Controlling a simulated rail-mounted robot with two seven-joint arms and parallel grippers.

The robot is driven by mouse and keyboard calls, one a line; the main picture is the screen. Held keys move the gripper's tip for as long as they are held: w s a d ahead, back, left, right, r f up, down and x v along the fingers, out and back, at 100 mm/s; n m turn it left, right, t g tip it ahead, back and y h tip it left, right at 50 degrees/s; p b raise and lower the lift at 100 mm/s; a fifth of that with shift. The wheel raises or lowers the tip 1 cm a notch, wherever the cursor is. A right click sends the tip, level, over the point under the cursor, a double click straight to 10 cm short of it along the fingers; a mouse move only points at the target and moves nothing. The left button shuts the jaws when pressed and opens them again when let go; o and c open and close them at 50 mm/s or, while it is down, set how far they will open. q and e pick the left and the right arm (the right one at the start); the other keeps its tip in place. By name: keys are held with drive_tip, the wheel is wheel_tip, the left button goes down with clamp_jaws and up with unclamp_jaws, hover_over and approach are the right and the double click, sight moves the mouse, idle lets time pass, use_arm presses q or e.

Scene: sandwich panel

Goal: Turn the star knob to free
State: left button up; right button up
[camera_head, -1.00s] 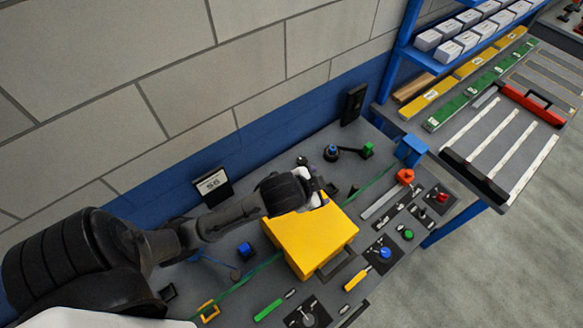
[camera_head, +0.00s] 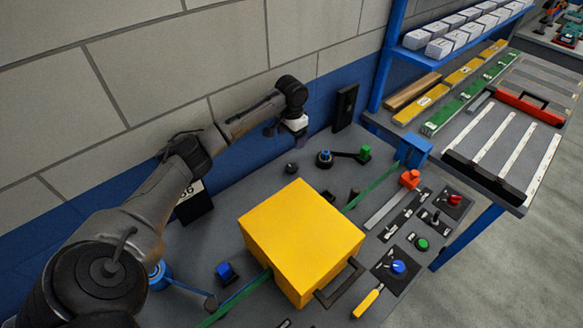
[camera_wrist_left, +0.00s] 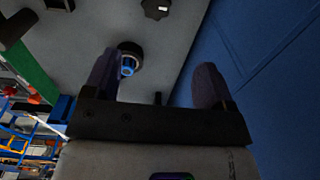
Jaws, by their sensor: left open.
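A small dark knob with a lobed rim, which looks like the star knob (camera_head: 291,168), sits on the grey panel behind the yellow box. In the left wrist view the star knob (camera_wrist_left: 156,8) shows at the top edge, partly cut off, with a pale mark on it. My left gripper (camera_head: 286,134) is above the back of the panel near the wall, apart from the knob. In the left wrist view its two fingers (camera_wrist_left: 158,80) are spread with nothing between them. The knob's setting is too small to read. My right gripper is not in view.
A yellow box (camera_head: 298,232) stands on the panel in front of the knob. A blue-topped round control (camera_head: 325,158) and a green-ended lever (camera_head: 364,153) are to the knob's right. A black wall box (camera_head: 345,107) stands behind. More switches line the right side.

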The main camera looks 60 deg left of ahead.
sight(291, 167)
use_arm(q)
drive_tip(key=f+b, duration=0.1)
drive_tip(key=f, duration=0.6)
drive_tip(key=f+b, duration=0.1)
drive_tip(key=f, duration=0.6)
drive_tip(key=shift+s+d+b, duration=0.1)
drive_tip(key=shift+d+b, duration=0.1)
drive_tip(key=shift+b, duration=0.15)
drive_tip(key=shift+c, duration=0.3)
